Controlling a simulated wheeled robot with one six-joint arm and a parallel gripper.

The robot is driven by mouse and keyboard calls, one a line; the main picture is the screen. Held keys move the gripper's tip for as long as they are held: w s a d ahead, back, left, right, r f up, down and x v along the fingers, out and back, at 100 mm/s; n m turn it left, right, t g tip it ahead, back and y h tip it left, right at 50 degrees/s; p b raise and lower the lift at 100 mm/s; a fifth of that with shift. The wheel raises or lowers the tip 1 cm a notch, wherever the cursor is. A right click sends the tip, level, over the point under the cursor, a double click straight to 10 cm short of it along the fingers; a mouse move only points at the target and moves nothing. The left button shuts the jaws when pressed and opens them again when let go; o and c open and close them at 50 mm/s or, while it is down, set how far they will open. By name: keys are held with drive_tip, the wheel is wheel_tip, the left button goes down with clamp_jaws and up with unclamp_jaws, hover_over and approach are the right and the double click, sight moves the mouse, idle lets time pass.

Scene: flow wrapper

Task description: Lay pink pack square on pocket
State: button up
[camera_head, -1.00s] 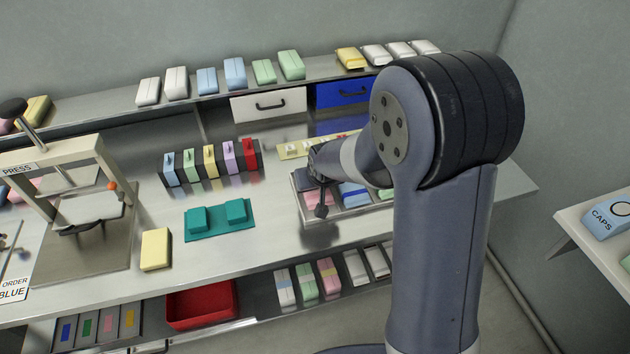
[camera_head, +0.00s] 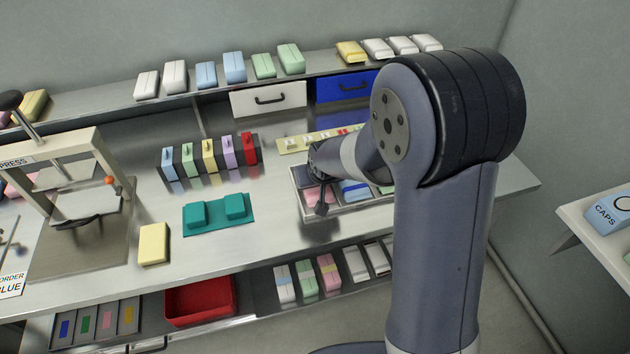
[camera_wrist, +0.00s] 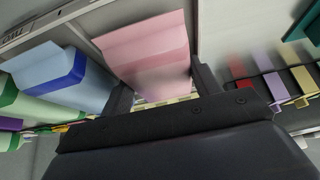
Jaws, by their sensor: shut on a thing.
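The pink pack (camera_wrist: 150,50) is between the two fingers of my gripper (camera_wrist: 163,84) in the wrist view, and the gripper is shut on it. In the head view my gripper (camera_head: 322,190) is low over the left end of a metal tray (camera_head: 300,207), and a pink surface (camera_head: 316,197) shows beside the fingers. The arm hides part of the tray. Blue (camera_wrist: 60,75) and green (camera_wrist: 25,105) packs lie beside the pink one in the wrist view. I cannot tell for sure which place is the pocket.
A teal plate (camera_head: 217,226) with two raised blocks lies left of the tray, a yellow pack (camera_head: 153,244) beyond it. Several coloured holders (camera_head: 210,155) stand behind. The press (camera_head: 75,245) is at far left. Bare bench lies between plate and tray.

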drive_tip(key=o, duration=0.9)
drive_tip(key=shift+o, duration=0.2)
drive_tip(key=shift+r, duration=0.3)
drive_tip(key=shift+o, duration=0.7)
drive_tip(key=v, duration=1)
drive_tip(key=shift+s, duration=0.2)
drive_tip(key=shift+d+f, duration=0.1)
drive_tip(key=x, duration=1)
drive_tip(key=shift+f, duration=0.1)
